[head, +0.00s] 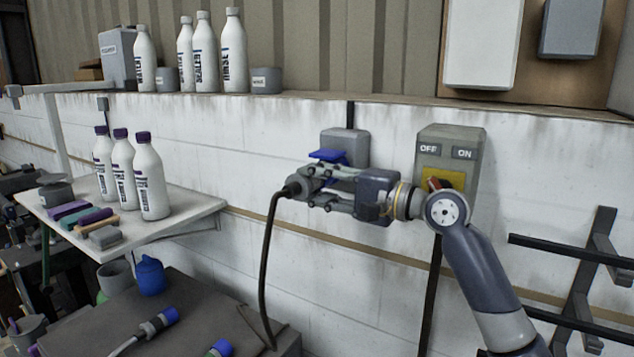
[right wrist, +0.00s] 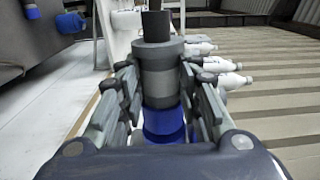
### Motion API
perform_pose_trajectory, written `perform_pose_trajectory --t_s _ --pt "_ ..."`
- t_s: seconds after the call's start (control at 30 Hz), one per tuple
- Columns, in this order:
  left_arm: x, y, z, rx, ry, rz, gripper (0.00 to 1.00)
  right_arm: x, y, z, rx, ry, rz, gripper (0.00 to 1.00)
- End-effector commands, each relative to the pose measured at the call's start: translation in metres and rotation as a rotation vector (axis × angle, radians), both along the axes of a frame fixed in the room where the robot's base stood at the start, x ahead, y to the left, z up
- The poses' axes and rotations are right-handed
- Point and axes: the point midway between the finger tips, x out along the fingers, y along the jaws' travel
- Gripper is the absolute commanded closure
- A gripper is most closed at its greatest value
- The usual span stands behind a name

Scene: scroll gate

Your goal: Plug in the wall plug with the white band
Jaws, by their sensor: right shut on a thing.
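My right gripper (head: 302,187) is shut on a dark grey plug (head: 294,185), in front of the wall socket. In the right wrist view the plug (right wrist: 160,72) sits between both fingers (right wrist: 160,95), with a paler grey band around its body and a blue end towards the palm. Its black cable (head: 270,255) hangs down. The grey wall socket (head: 345,142) has a blue flap (head: 328,156) in front, just above my fingers. The gripper hides the socket's lower part, so I cannot tell whether the plug touches it. My left gripper is out of view.
A grey OFF/ON switch box (head: 450,147) is on the wall, behind my wrist. More plugs with blue ends, one here (head: 152,328), lie on the dark bench (head: 190,295). White bottles stand on the side shelf (head: 190,222) and upper ledge. A black rack (head: 580,265) is at right.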

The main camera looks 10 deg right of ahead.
Motion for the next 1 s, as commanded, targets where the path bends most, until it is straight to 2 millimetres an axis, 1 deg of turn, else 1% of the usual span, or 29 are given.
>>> perform_pose_trajectory --t_s 1.0 --pt "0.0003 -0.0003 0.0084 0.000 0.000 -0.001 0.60 0.0026 -0.0028 0.0015 0.001 -0.001 0.000 1.00"
